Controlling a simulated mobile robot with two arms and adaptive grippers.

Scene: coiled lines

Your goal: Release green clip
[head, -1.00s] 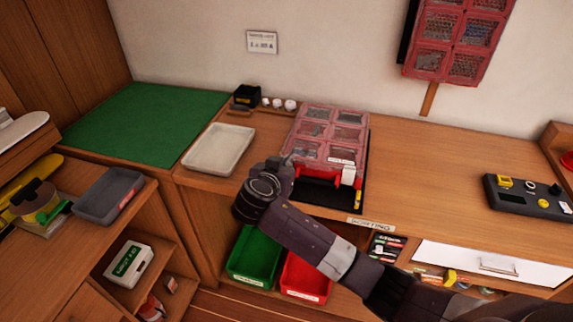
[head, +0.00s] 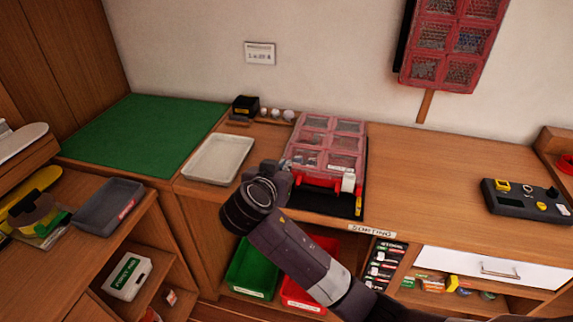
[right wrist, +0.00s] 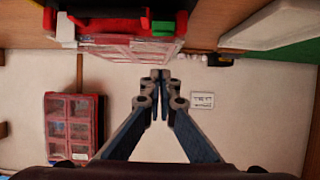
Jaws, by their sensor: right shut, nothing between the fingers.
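A clear-lidded red organizer box (head: 325,143) stands on the counter, with red bars along its front edge and a white clip (head: 348,182) at its right front. My right gripper (head: 278,172) is at the box's left front corner, its fingers partly hidden by the wrist. In the right wrist view, the box (right wrist: 130,42) is at the top, with the green clip (right wrist: 163,28) on its front edge. The fingers (right wrist: 160,76) are together and empty, apart from the clip. The head view hides the green clip behind my gripper. My left gripper is not in view.
A black mat (head: 330,203) lies under the box. A pale tray (head: 217,158) and a green mat (head: 145,137) are to the left. Green (head: 252,268) and red (head: 300,290) bins are below. A control box (head: 525,199) is at the right, with free counter between.

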